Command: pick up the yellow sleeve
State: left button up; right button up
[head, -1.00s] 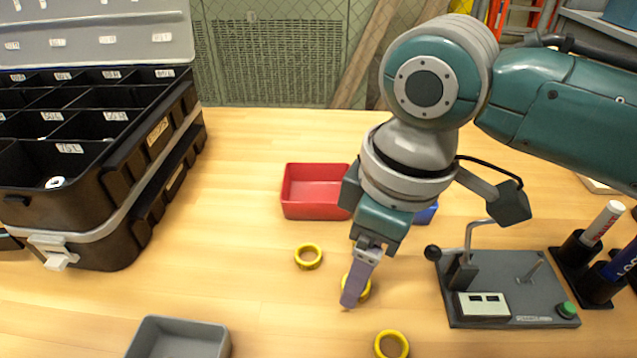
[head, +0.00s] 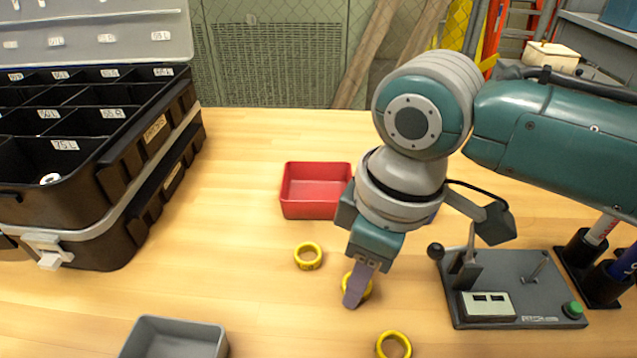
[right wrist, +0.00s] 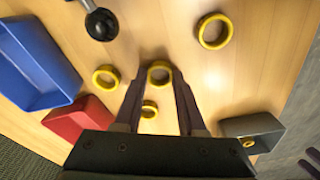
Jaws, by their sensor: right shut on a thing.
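Several yellow sleeves, short rings, are in view. One sleeve (head: 367,288) stands on the wooden table, partly hidden behind the fingers of my right gripper (head: 355,290). In the right wrist view this sleeve (right wrist: 159,66) is between the fingertips (right wrist: 160,78), and the gripper is shut on it. In the head view a second sleeve (head: 308,256) lies to the left of the gripper, and a third sleeve (head: 394,346) lies nearer the front edge of the picture. I see no clear gap between the held sleeve and the table. My left gripper is not in view.
A red bin (head: 316,190) stands behind the sleeves, a grey bin (head: 174,337) at front left. A blue bin (right wrist: 35,60) shows in the right wrist view. A black compartment case (head: 85,210) is at left, a lever panel (head: 515,290) at right.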

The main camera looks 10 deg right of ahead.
grip_shut()
jog(key=shift+r, duration=0.1)
jog(key=shift+r, duration=0.25)
notch_tip(320, 180, up, 19)
jog(key=p, duration=0.5)
jog(key=shift+r+p, duration=0.2)
jog(key=shift+p, duration=0.2)
